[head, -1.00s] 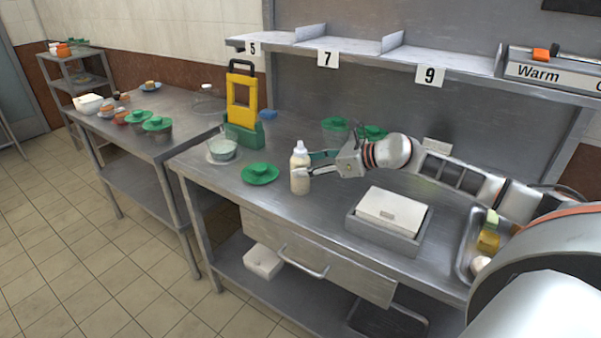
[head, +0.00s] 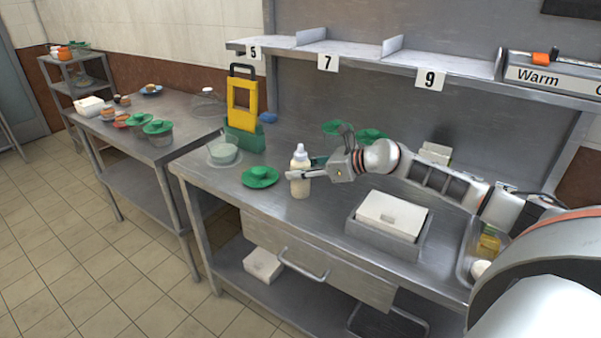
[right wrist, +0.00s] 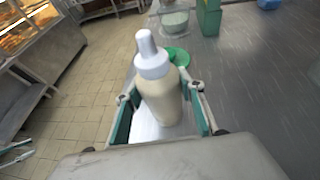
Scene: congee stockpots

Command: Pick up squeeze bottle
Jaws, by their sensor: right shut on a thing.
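The squeeze bottle (head: 300,184) has a cream body and a white nozzle cap. It stands upright on the steel table near its front left part. My right gripper (head: 302,175) reaches it from the right and is shut on its body. In the right wrist view the bottle (right wrist: 160,95) sits between the two green-padded fingers of the gripper (right wrist: 163,112). Whether its base touches the table is hard to tell. My left gripper is not in view.
A green lid (head: 260,177) lies just left of the bottle, with a glass bowl (head: 223,151) behind it. A yellow and green stand (head: 243,105) is at the back. A grey tray with a white box (head: 392,215) is to the right.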

